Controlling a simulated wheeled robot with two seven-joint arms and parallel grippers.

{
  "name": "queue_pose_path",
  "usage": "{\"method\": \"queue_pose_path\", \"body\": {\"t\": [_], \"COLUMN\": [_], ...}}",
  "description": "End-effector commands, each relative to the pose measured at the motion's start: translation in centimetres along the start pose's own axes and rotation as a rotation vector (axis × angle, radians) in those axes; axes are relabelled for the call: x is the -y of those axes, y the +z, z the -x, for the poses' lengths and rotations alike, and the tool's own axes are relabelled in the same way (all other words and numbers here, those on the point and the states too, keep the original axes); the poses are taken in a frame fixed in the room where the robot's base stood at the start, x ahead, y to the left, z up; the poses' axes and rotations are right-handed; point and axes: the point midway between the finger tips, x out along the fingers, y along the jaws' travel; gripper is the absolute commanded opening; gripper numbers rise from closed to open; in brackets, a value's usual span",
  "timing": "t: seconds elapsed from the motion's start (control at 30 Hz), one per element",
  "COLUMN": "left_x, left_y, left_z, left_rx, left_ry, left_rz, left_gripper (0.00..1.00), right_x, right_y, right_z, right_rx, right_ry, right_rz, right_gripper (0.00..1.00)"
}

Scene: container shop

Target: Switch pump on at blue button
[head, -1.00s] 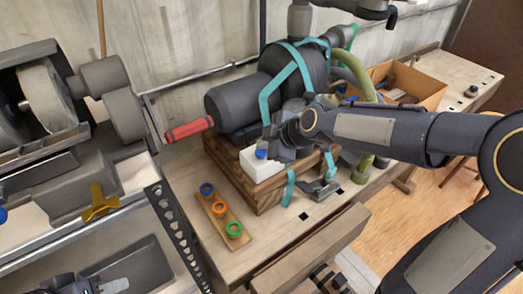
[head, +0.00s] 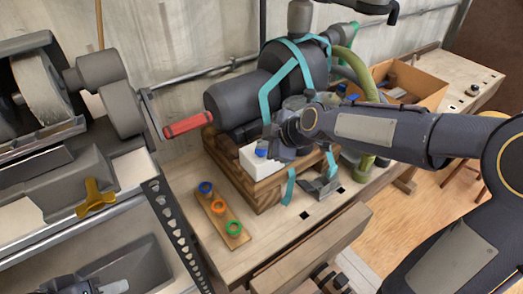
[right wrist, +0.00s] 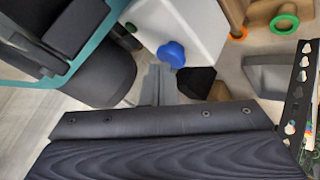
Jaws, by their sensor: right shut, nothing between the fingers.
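The blue button (head: 261,149) sits on a white box (head: 252,162) at the front of the dark pump (head: 240,100), which has teal straps and a wooden base. My right gripper (head: 275,152) is shut and empty, close beside the button on its right. In the right wrist view the blue button (right wrist: 172,54) stands out from the white box (right wrist: 195,25), just beyond the grey fingertips (right wrist: 160,75); I cannot tell whether they touch it. Part of my left gripper (head: 105,287) shows at the bottom left edge; its jaws are unclear.
A wooden strip (head: 222,222) with blue, orange and green rings lies on the bench in front of the pump. A red handle (head: 187,125) sticks out left of it. A grinder (head: 45,90) stands at the left, a cardboard box (head: 418,88) at the back right. A drawer (head: 315,250) is open.

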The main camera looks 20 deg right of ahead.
Motion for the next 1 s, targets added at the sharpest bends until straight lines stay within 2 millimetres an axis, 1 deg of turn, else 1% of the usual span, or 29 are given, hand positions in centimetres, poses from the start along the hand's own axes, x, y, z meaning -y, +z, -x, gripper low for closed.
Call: {"method": "queue_pose_path", "body": {"t": [0.67, 1.0], "left_x": [0.07, -0.03], "left_y": [0.07, -0.04], "left_z": [-0.14, 0.07], "left_rx": [0.0, 0.0], "left_ry": [0.0, 0.0], "left_rz": [0.0, 0.0], "left_gripper": [0.36, 0.36], "right_x": [0.1, -0.43], "right_y": [0.08, -0.48], "right_z": [-0.08, 0.66], "right_rx": [0.001, 0.001], "right_ry": [-0.001, -0.001], "right_rz": [0.0, 0.001], "right_gripper": [0.0, 0.0]}}
